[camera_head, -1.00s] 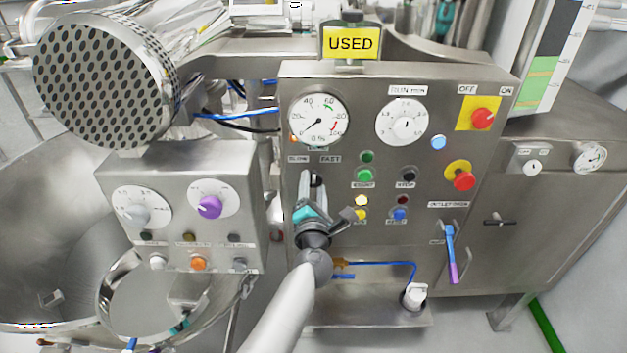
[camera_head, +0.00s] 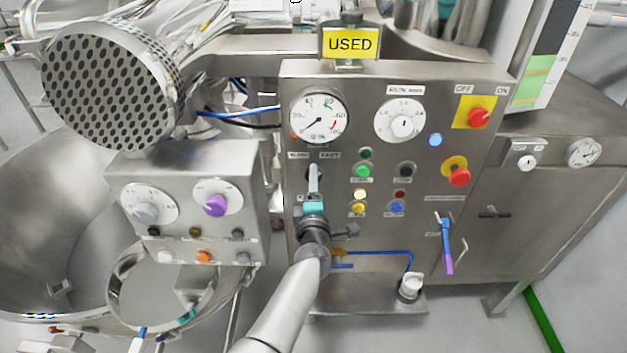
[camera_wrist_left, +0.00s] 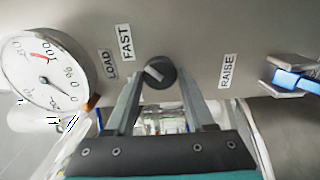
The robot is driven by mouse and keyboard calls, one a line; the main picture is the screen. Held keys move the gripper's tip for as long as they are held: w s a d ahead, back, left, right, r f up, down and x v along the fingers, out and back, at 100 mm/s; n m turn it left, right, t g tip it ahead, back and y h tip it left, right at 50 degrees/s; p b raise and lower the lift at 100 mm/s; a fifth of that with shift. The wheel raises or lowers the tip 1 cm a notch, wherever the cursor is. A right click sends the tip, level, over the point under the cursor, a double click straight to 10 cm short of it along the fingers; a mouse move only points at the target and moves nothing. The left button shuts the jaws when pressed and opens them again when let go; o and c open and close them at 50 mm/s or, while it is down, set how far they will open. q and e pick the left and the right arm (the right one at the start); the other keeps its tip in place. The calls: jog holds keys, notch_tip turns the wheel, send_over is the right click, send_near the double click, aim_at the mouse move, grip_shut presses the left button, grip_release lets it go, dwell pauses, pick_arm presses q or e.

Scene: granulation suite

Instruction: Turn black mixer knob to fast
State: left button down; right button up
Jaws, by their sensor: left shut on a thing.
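The black mixer knob (camera_wrist_left: 158,68) has a pale pointer mark and sits on the steel panel below the labels. In the wrist view, its mark points toward the side with the FAST label (camera_wrist_left: 126,42) and a second label beside it; I cannot tell exactly which one it points at. My left gripper (camera_head: 314,172) is at the knob, and its fingers are shut on it from both sides. In the head view the fingers largely hide the knob, and the FAST label (camera_head: 330,154) is just above right. My right gripper is not in view.
A pressure-style gauge (camera_head: 319,118) is above the knob. Several coloured buttons, including a green one (camera_head: 362,170), are to its right. A blue-handled lever (camera_head: 447,245) is farther right. A small box with a purple knob (camera_head: 215,205) stands at left.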

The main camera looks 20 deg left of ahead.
pick_arm(q)
jog(key=shift+f, duration=0.1)
dwell(0.4)
jog(key=shift+c, duration=1.3)
grip_release()
